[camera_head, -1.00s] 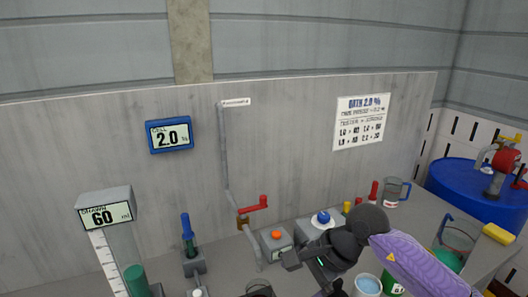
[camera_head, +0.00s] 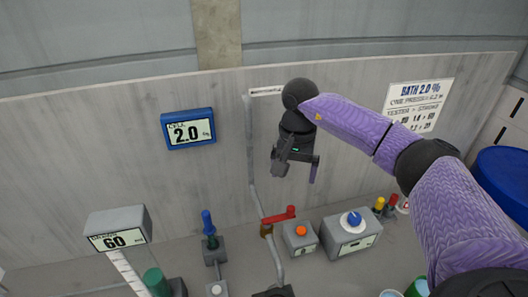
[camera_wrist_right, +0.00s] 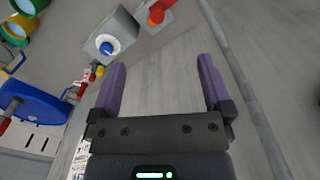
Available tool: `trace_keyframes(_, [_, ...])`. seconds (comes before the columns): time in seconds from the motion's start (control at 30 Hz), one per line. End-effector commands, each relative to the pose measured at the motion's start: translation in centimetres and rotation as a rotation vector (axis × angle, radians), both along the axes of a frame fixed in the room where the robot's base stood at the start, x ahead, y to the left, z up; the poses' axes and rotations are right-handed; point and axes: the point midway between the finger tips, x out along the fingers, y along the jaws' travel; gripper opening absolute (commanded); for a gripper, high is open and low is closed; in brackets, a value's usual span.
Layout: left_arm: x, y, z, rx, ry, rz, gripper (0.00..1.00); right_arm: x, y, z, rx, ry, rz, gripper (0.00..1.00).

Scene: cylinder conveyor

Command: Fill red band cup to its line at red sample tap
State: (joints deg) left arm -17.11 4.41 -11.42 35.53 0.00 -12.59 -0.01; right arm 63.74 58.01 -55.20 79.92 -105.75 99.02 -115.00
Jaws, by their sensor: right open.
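The red sample tap has a red lever (camera_head: 280,214) on a brass valve, on a grey pipe (camera_head: 252,150) running down the wall panel. My right gripper (camera_head: 297,172) is raised in front of the panel, above and slightly right of the lever. Its jaws are apart, with nothing between them in the right wrist view (camera_wrist_right: 162,68). A dark shape (camera_head: 273,291) is cut off by the bottom edge below the tap; I cannot tell what it is. I cannot make out a red band on any cup. My left gripper is not in view.
A box with an orange button (camera_head: 301,231) and a box with a blue knob (camera_head: 351,220) stand right of the tap. A display reading 60 (camera_head: 119,238) and a blue meter reading 2.0 (camera_head: 188,130) are left. A blue drum (camera_head: 503,180) stands far right.

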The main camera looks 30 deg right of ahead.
Motion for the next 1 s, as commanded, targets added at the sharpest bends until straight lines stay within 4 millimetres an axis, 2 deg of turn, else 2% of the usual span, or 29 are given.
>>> trace_keyframes(0.27, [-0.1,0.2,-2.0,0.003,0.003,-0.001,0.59,0.0,0.0,-2.2,0.0,0.0,0.0,1.0])
trace_keyframes(0.53, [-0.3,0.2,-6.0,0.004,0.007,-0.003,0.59,-0.1,0.0,-6.8,0.0,0.001,0.0,1.0])
trace_keyframes(0.8, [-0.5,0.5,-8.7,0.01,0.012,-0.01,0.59,-0.1,0.0,-10.7,0.0,0.001,0.0,1.0])
trace_keyframes(1.0, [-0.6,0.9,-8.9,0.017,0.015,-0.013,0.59,0.0,0.1,-11.1,0.001,-0.001,-0.001,1.0])
